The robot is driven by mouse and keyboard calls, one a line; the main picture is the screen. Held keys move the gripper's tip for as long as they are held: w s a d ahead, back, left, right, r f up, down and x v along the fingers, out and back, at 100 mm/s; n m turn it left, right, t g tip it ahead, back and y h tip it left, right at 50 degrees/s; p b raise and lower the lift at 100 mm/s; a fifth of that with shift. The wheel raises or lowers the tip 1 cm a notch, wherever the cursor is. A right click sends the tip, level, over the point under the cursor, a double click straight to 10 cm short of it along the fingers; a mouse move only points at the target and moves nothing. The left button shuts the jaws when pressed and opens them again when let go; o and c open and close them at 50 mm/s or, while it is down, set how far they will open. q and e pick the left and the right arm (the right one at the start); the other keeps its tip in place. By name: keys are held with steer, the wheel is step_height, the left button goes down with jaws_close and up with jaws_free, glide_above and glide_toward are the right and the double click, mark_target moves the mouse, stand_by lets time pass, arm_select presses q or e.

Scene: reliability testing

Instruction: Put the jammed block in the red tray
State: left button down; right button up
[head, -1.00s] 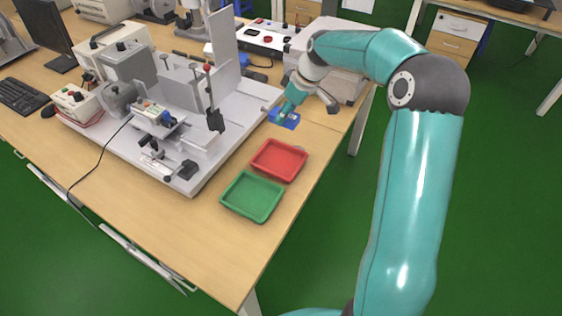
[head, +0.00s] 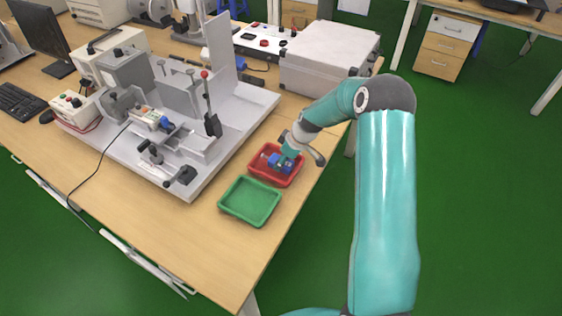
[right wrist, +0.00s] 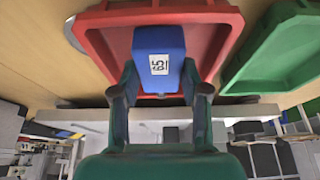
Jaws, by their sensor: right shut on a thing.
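A blue block (head: 281,168) with a white label reading 65 is held by my right gripper (head: 284,157) at the red tray (head: 266,180) in the head view. In the right wrist view the block (right wrist: 158,38) sits between the two fingers of the right gripper (right wrist: 160,84), shut on its sides. The red tray (right wrist: 105,18) spreads behind and around the block there. I cannot tell whether the block touches the tray floor. My left gripper is not in view.
A green tray (head: 249,202) stands directly in front of the red tray. A grey test fixture (head: 190,186) with an upright lever stands to the left. A large grey case (head: 322,62) is at the back right. The table's right edge is close to the trays.

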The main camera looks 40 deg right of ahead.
steer(key=shift+f, duration=0.45)
steer(key=o, duration=1.2)
steer(key=b+v, duration=0.1)
steer(key=v, duration=1.1)
steer(key=shift+b, duration=0.35)
